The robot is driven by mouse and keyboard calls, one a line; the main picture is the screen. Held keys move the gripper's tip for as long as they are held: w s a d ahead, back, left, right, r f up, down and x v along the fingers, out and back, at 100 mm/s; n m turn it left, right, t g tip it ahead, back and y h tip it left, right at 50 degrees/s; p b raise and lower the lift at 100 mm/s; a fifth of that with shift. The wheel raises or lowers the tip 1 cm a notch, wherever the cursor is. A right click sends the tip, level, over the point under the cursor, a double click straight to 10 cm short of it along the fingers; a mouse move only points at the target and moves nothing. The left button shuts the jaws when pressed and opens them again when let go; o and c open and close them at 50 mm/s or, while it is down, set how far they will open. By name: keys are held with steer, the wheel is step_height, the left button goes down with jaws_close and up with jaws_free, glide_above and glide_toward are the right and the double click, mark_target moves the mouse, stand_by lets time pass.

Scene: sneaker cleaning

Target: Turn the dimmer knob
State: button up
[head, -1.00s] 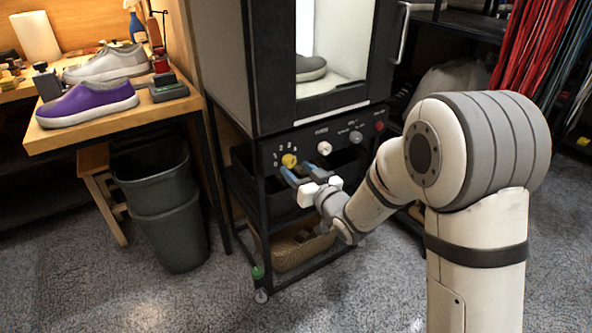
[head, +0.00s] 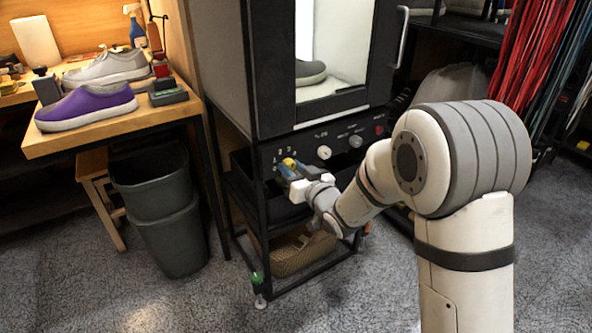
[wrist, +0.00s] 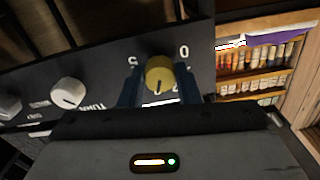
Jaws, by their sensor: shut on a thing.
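The yellow dimmer knob (head: 290,163) is at the left end of the black control panel under the cabinet. In the wrist view the yellow knob (wrist: 159,74) shows a dark pointer line on its face, with printed numbers around it. My gripper (head: 284,169) reaches the panel from the front right, its blue fingers at the knob. In the wrist view my gripper (wrist: 157,88) has one finger on each side of the knob and is shut on it. The fingers hide part of the dial markings.
A white knob (head: 324,152), a grey knob (head: 355,139) and a red button (head: 379,130) sit further right on the panel (head: 340,143). Below are a black tray and a wicker basket (head: 292,254). A workbench with shoes (head: 86,107) and a dark bin (head: 160,205) stand left.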

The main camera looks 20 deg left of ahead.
steer(key=shift+c, duration=0.7)
steer(key=shift+d, duration=0.3)
steer(key=shift+a+r, duration=0.1)
steer(key=shift+a, duration=0.05)
steer(key=shift+a+m, duration=0.1)
steer(key=shift+m, duration=0.7)
steer(key=m, duration=0.3)
steer(key=shift+r+m+p, duration=0.1)
steer(key=shift+m+p, duration=0.3)
steer(key=shift+a+m+p, duration=0.1)
steer(key=shift+m+p, duration=0.2)
steer(key=shift+m, duration=1.2)
steer(key=o, duration=1)
steer(key=shift+c, duration=0.2)
